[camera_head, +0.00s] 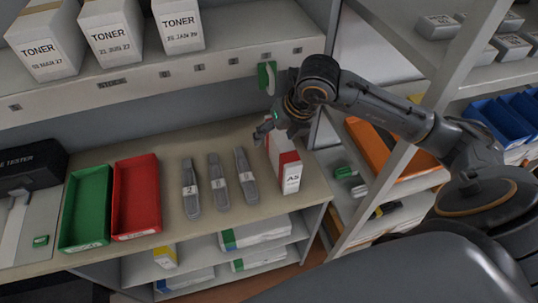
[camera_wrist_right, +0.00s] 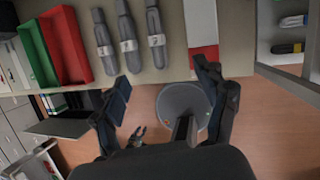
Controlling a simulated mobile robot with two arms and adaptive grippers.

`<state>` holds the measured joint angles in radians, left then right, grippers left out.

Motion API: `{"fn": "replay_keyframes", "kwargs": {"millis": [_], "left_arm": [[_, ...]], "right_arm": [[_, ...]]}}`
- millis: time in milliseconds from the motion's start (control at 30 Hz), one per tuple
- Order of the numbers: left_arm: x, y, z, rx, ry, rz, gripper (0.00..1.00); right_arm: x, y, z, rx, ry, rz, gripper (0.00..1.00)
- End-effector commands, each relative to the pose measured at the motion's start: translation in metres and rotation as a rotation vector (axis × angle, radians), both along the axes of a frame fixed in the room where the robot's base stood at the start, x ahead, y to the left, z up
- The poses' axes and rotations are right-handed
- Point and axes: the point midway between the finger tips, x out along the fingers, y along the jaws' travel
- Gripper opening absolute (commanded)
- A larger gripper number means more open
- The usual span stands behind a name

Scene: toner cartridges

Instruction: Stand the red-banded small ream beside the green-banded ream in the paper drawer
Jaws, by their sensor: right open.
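The red-banded small ream (camera_head: 291,172), white and marked A5, stands upright at the right front of the counter. In the right wrist view its white body and red band (camera_wrist_right: 205,56) show at the counter's edge. My right gripper (camera_head: 264,129) is beside the ream's upper back part in the head view. It is open in the wrist view (camera_wrist_right: 163,78), with nothing between its fingers. Reams with green and blue bands (camera_head: 258,231) lie on the shelves below; I cannot tell which is the green-banded ream, and no open paper drawer shows. A small claw shape (camera_wrist_right: 137,136) may be my left gripper.
Three grey labelled tools (camera_head: 219,181) lie left of the ream. Green (camera_head: 87,207) and red (camera_head: 136,197) trays lie farther left. Toner boxes (camera_head: 113,33) stand on the shelf above. A rack post (camera_head: 443,90) and an orange tray (camera_head: 375,150) are on the right.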

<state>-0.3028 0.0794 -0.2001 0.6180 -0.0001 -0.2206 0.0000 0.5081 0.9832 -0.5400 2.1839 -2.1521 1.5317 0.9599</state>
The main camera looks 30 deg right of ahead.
Motion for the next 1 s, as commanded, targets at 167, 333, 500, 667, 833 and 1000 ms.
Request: {"fn": "replay_keyframes", "kwargs": {"millis": [167,333,500,667,833,1000], "left_arm": [[0.001,0.001,0.003,0.001,-0.001,0.000,0.33],[0.002,0.000,-0.011,0.000,-0.004,0.000,0.33],[0.006,0.000,-0.027,0.000,-0.009,0.000,0.33],[0.008,0.000,-0.036,0.000,-0.011,0.000,0.33],[0.007,0.000,-0.038,0.000,-0.011,0.000,0.33],[0.006,0.000,-0.043,0.000,-0.009,0.000,0.33]], "right_arm": [[0.008,-0.059,0.017,-0.181,-0.007,-0.127,0.74],[0.016,-0.065,-0.006,-0.197,-0.003,-0.141,0.74],[0.028,-0.068,-0.039,-0.195,-0.003,-0.139,0.74],[0.037,-0.069,-0.058,-0.196,-0.005,-0.137,0.74],[0.040,-0.070,-0.064,-0.196,-0.005,-0.137,0.74],[0.044,-0.068,-0.082,-0.195,-0.004,-0.136,0.74]]}}
